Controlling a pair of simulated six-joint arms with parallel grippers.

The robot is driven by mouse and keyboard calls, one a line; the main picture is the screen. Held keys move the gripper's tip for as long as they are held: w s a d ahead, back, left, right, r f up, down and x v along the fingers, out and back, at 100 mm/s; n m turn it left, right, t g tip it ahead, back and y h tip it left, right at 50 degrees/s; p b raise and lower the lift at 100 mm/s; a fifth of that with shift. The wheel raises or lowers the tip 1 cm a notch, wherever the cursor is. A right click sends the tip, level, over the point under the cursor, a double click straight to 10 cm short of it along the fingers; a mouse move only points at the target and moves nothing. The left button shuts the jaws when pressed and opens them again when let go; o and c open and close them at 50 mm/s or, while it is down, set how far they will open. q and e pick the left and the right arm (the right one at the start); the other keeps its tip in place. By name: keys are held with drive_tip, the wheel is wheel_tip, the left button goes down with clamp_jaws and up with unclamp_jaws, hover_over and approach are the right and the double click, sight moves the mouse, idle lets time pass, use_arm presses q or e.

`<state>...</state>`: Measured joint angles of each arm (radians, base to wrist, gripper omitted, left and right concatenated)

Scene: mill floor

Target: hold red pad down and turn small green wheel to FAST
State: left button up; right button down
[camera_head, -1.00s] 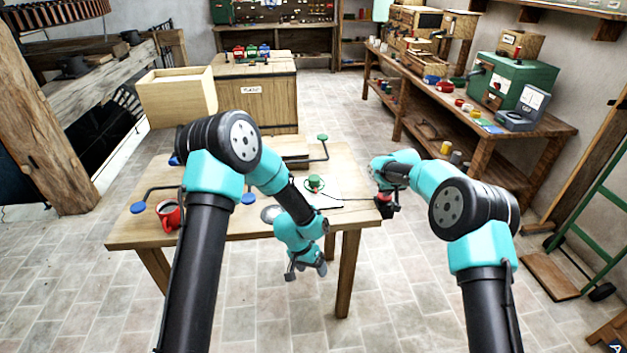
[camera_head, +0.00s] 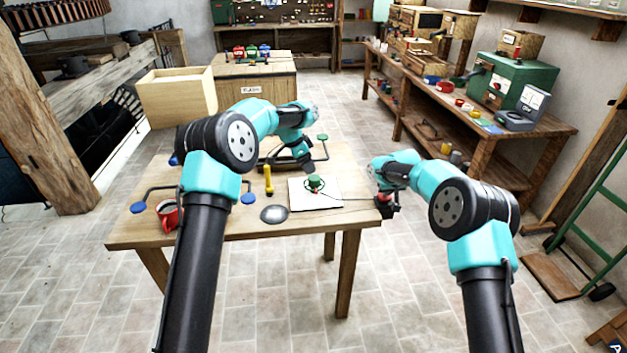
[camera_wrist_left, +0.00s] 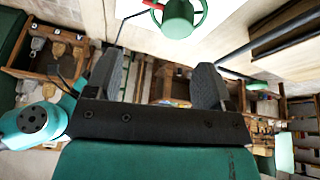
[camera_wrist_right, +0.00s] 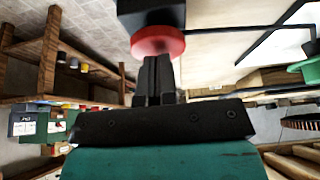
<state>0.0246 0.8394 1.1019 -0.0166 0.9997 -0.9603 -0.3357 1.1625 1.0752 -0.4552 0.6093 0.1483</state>
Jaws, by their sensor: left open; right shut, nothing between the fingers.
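The small green wheel (camera_head: 315,182) stands on a white plate (camera_head: 325,201) on the wooden table, with a small red mark at its side. In the left wrist view the green wheel (camera_wrist_left: 180,18) is at the top, beyond the fingers. My left gripper (camera_head: 306,166) is open and empty, just behind the wheel and apart from it. The red pad (camera_wrist_right: 158,41) is on a black block at the table's right edge; in the head view the pad (camera_head: 384,198) is partly hidden. My right gripper (camera_wrist_right: 157,78) is shut with its tips at the pad; I cannot tell whether they press it.
A red mug (camera_head: 168,214) and blue knobs on bent rods (camera_head: 138,208) are at the table's left. A green knob (camera_head: 322,137) on a rod is behind the wheel.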

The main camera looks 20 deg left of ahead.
sight(313, 178)
use_arm(q)
drive_tip(key=shift+w+a+r+m, duration=0.15)
drive_tip(key=shift+w+a+r, duration=0.2)
drive_tip(key=shift+a, duration=0.2)
drive_tip(key=shift+w+a+r+m, duration=0.15)
drive_tip(key=shift+w+a+r, duration=0.15)
drive_tip(key=shift+a, duration=0.2)
drive_tip(key=shift+f, duration=0.1)
drive_tip(key=x, duration=1.1)
drive_tip(key=shift+w+f, duration=0.2)
drive_tip(key=shift+f, duration=0.15)
drive_tip(key=shift+d, duration=0.1)
drive_tip(key=c, duration=0.9)
